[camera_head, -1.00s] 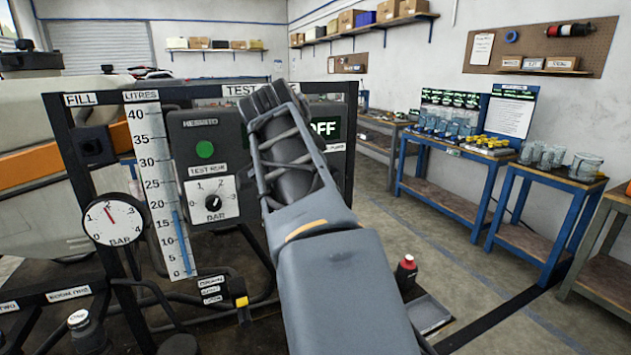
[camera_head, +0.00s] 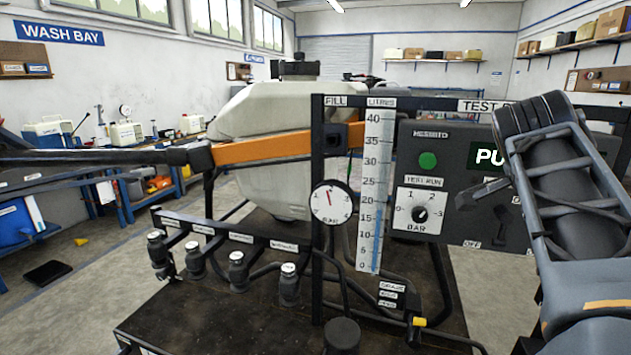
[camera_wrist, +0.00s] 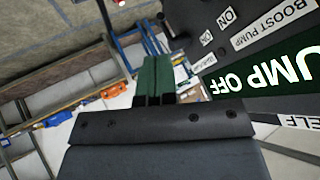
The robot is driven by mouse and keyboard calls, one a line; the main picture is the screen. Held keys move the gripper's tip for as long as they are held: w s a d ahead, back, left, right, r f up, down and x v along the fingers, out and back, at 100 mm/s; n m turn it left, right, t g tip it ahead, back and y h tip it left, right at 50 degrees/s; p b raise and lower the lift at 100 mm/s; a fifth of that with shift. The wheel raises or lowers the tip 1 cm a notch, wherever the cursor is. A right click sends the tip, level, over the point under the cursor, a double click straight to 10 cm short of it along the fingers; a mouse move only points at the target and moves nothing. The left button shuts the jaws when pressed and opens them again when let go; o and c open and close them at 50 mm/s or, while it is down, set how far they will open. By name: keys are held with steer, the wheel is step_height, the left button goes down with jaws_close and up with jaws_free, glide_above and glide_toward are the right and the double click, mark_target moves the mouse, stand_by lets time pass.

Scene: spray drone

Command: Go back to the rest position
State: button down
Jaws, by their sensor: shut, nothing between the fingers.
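My arm (camera_head: 575,190) reaches up at the right edge of the head view, in front of the right part of the grey test panel (camera_head: 410,160). My gripper's tips are not clear in that view. In the wrist view my gripper (camera_wrist: 154,75) shows two dark green fingers side by side, shut with nothing between them. The panel's display (camera_wrist: 265,78) is close on the right there and reads "UMP OFF". The fingers appear apart from the panel.
A rig with a white tank (camera_head: 270,110), an orange beam (camera_head: 275,148) and a level scale (camera_head: 373,200) stands left of the panel. Several capped nozzles (camera_head: 237,265) line its front rail. Blue benches (camera_head: 130,195) stand at the left wall.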

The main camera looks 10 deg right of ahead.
steer(key=w+a+f+n+t+y+p, duration=0.1)
steer(key=w+a+f+n+y+p, duration=0.1)
steer(key=a+f+n, duration=0.3)
steer(key=w+a+f+n+y+p, duration=0.2)
steer(key=w+f+n, duration=0.1)
steer(key=f+n, duration=0.4)
steer(key=s+a+f+n+y+p, duration=0.1)
steer(key=s+a+f+n+p, duration=0.1)
steer(key=a, duration=0.3)
steer(key=s+a+f+n+y+p, duration=0.2)
steer(key=a+n+p, duration=0.1)
steer(key=a, duration=0.3)
steer(key=s+a+f+n+y+p, duration=0.1)
steer(key=a+f+n+p, duration=0.1)
steer(key=a, duration=0.4)
steer(key=shift+s+a+f+n+p, duration=0.2)
steer(key=shift+s+n+p, duration=0.25)
steer(key=shift+n, duration=0.45)
